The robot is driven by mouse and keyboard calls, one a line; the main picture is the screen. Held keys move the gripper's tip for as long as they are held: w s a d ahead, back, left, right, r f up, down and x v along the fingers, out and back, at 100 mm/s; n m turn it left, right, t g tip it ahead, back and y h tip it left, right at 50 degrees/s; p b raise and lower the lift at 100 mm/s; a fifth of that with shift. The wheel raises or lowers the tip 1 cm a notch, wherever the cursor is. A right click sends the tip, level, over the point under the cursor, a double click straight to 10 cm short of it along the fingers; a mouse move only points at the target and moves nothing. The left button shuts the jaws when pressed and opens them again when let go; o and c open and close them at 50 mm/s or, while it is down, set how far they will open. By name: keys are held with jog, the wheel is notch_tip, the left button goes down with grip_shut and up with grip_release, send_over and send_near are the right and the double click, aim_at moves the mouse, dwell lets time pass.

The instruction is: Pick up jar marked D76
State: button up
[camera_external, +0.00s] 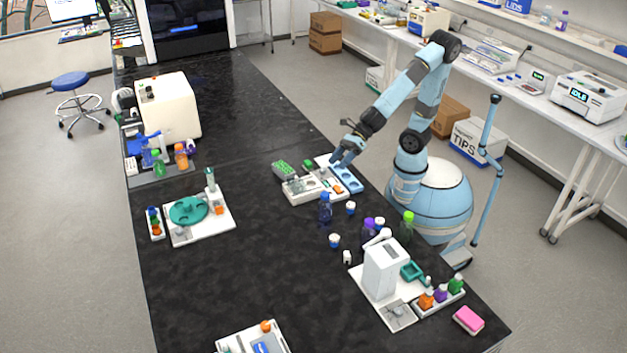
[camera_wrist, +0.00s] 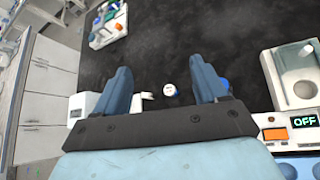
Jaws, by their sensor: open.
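No label reading D76 is legible in either view, so I cannot tell which jar carries it. Small white-lidded jars stand on the black bench in the external view: one (camera_external: 350,208) beside a blue bottle, another (camera_external: 334,241) nearer the camera, and one (camera_external: 380,223) among taller bottles. My gripper (camera_external: 337,160) is above the white instrument tray at the bench's right edge, apart from these jars. In the wrist view my gripper (camera_wrist: 161,72) is open with nothing held. A small white-lidded jar (camera_wrist: 170,90) appears between the fingers, well below them.
A blue bottle (camera_external: 325,207) stands close to the jars. Purple-capped (camera_external: 368,228) and green-capped (camera_external: 406,227) bottles stand nearby, behind a tall white device (camera_external: 382,270). A device with an OFF display (camera_wrist: 304,122) is at the wrist view's right. The bench's middle is clear.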

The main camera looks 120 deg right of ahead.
jog(key=shift+s+a+r+n+t+y, duration=0.7)
jog(key=shift+s+a+r+n+y, duration=0.7)
jog(key=shift+a+r+n, duration=1.9)
notch_tip(320, 180, down, 32)
jog(key=shift+s+f, duration=0.1)
jog(key=shift+f, duration=0.15)
send_near(332, 241)
jog(key=w+f, duration=0.1)
jog(key=w+a+f, duration=0.1)
jog(key=w+f, duration=0.1)
jog(key=shift+w+a+f, duration=0.3)
jog(key=shift+w, duration=0.05)
jog(key=shift+x, duration=2.6)
jog(key=shift+w+d+r, duration=0.15)
jog(key=shift+c, duration=0.4)
jog(key=c, duration=1)
